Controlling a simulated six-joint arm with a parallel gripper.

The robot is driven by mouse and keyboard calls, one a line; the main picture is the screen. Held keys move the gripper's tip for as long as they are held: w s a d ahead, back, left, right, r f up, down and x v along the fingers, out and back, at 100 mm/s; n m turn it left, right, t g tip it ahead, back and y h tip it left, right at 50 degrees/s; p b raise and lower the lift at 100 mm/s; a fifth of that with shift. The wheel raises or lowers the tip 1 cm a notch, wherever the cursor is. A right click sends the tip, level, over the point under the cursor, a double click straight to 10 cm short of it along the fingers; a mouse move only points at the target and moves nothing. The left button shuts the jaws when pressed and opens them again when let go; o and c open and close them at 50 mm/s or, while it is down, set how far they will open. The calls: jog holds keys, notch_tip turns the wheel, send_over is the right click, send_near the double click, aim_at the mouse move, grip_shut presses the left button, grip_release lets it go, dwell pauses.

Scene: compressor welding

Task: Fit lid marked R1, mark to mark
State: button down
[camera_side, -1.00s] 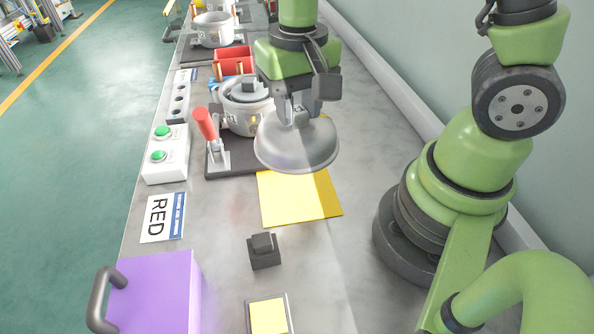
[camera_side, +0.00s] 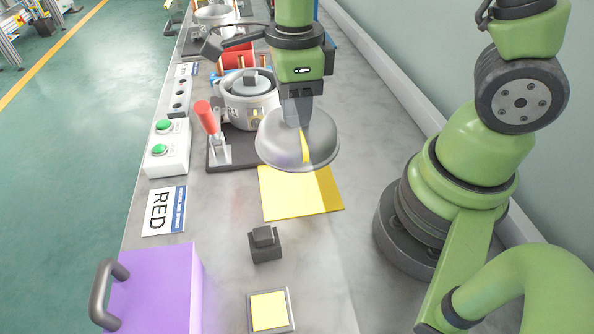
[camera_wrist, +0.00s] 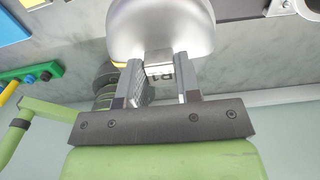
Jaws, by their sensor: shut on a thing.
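My gripper (camera_side: 298,118) is shut on a silver domed lid (camera_side: 275,142) and holds it above a yellow sheet. A yellow stripe runs down the dome on the side toward the camera. In the wrist view the two fingers (camera_wrist: 160,84) grip a small block on the lid (camera_wrist: 160,25); a dark mark on the block is partly visible but hard to read. A silver compressor pot (camera_side: 250,108) stands on a dark base behind and to the left of the lid. A grey-black part sits in its top, and a small yellow mark shows on its side.
A red-handled clamp (camera_side: 207,118) stands left of the pot. The yellow sheet (camera_side: 290,200) lies below the lid. A green-button box (camera_side: 167,148), a RED sign (camera_side: 164,211), a purple box (camera_side: 155,290), a small black block (camera_side: 265,246) and a yellow-topped pad (camera_side: 269,311) are nearby.

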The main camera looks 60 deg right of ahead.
notch_tip(320, 180, down, 9)
dwell(0.4)
jog(key=shift+f, duration=0.15)
jog(key=c, duration=0.8)
grip_release()
